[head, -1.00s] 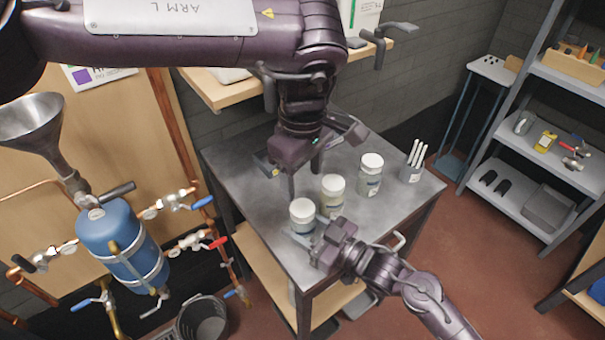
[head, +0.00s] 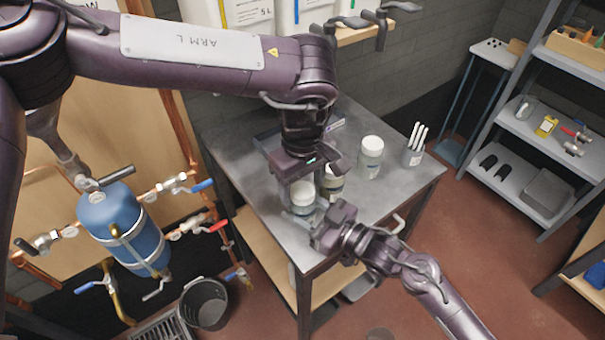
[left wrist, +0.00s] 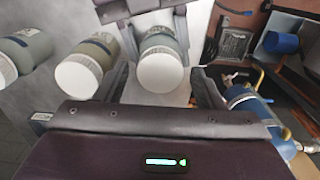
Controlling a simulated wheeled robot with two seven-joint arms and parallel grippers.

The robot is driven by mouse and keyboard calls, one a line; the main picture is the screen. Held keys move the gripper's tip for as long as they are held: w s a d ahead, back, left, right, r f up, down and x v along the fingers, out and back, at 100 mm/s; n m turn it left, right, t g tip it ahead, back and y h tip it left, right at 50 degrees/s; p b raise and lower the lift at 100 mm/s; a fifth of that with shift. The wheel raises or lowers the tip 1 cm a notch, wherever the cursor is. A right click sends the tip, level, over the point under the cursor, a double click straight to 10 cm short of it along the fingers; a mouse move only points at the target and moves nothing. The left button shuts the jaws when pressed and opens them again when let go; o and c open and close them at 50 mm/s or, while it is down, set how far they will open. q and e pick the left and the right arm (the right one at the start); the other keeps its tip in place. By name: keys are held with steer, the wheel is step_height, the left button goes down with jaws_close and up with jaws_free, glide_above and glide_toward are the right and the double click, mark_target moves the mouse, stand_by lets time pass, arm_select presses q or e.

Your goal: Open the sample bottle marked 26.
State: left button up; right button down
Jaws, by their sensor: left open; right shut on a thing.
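Three white-capped sample bottles stand upright on the metal table; I cannot read a 26 on any. The front-left bottle (head: 302,198) is in the grasp of my right gripper (head: 313,218), shut around its body from the front. My left gripper (head: 303,182) is open and points down just above this bottle. In the left wrist view the bottle's white cap (left wrist: 160,71) lies between the spread left fingers. The middle bottle (head: 332,183) is partly hidden behind my left gripper. The far bottle (head: 370,160) stands apart to the right.
A holder with white sticks (head: 414,155) stands at the table's right corner. A flat tray (head: 268,138) lies near the back edge. A blue tank with pipes (head: 125,235) is left of the table. The table's right part is mostly clear.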

arm_select(q)
steer(key=shift+c, duration=0.3)
steer(key=c, duration=1)
